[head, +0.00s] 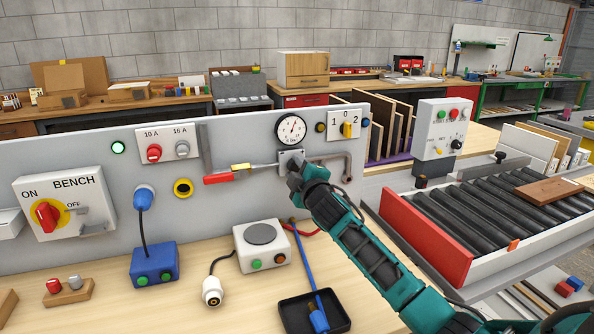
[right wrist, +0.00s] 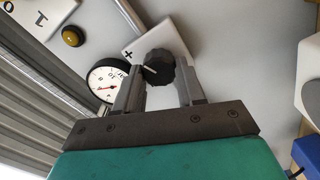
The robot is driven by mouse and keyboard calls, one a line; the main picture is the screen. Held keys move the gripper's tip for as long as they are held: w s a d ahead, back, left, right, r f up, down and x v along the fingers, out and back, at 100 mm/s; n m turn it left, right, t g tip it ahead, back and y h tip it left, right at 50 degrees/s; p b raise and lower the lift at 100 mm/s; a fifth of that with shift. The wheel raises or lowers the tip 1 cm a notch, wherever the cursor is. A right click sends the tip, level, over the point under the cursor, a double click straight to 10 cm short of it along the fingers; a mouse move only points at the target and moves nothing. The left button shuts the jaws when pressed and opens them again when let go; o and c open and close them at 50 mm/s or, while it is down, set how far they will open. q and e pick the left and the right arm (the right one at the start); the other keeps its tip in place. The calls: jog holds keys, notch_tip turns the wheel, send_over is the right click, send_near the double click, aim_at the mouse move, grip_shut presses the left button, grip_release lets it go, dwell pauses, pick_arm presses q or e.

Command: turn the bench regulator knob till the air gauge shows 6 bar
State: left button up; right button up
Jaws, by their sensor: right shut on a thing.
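The bench regulator's dark knob (right wrist: 160,66) is on a square plate with a plus mark, and the plate (head: 285,157) shows on the grey panel in the head view. My right gripper (head: 294,166) reaches it from the front and hides most of the knob. In the right wrist view my right gripper's fingers (right wrist: 158,88) stand on either side of the knob, shut on it. The round white air gauge (head: 291,130) is just above the plate and also shows in the right wrist view (right wrist: 106,80). Its numbers are too small to read surely. My left gripper is not in view.
A red-handled valve lever (head: 218,179) and a grey pipe (head: 348,166) flank the regulator. On the bench below are a white scale-like box (head: 262,262), a blue box (head: 154,266) and a black tray (head: 330,322).

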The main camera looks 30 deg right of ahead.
jog(key=o, duration=1)
jog(key=shift+o, duration=0.2)
jog(key=shift+s+a, duration=0.1)
jog(key=shift+s, duration=0.4)
jog(key=v, duration=1.2)
